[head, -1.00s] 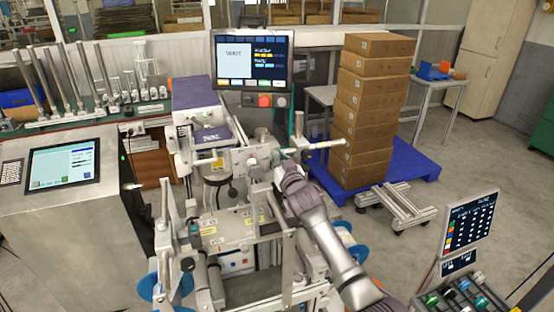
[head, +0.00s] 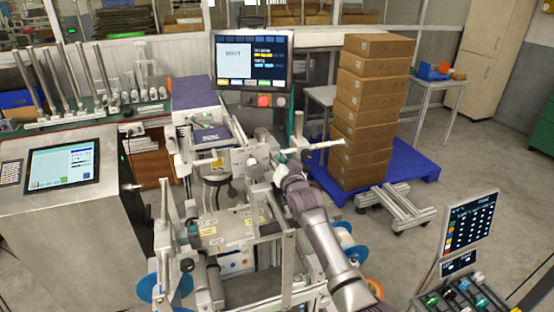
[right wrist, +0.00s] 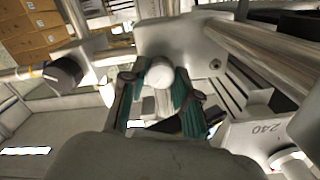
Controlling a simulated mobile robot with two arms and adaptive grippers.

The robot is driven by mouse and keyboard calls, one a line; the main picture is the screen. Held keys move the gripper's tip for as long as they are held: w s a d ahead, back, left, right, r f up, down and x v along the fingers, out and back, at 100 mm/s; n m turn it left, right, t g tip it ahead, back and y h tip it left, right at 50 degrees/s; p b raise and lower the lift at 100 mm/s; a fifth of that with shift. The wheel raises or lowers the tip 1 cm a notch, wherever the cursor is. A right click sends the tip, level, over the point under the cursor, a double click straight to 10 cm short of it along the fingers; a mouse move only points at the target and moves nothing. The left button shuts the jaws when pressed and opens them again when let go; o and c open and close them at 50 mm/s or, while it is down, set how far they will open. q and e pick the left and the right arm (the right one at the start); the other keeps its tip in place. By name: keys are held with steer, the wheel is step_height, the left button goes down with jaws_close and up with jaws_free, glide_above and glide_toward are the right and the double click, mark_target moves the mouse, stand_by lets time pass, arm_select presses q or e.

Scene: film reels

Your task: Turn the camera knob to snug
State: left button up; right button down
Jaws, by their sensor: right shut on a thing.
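My right gripper (head: 277,168) reaches into the machine from the lower right in the head view. In the right wrist view its teal-padded fingers (right wrist: 165,98) are shut around a pale rounded knob (right wrist: 159,74), just below a grey metal bracket (right wrist: 185,38). In the head view the gripper and arm hide this knob. How tight the knob sits cannot be told. My left gripper is not in view.
A metal rod (head: 322,145) sticks out right of the gripper. A dark knob (right wrist: 66,71) on a rod lies left of the fingers in the wrist view. A monitor (head: 251,60) stands behind the machine. Stacked boxes (head: 372,95) stand on a blue pallet (head: 415,162).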

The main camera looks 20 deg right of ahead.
steer(key=c, duration=0.8)
jaws_free()
steer(key=shift+c, duration=0.2)
steer(key=s, duration=1.2)
steer(key=shift+d, duration=0.2)
steer(key=shift+f, duration=0.1)
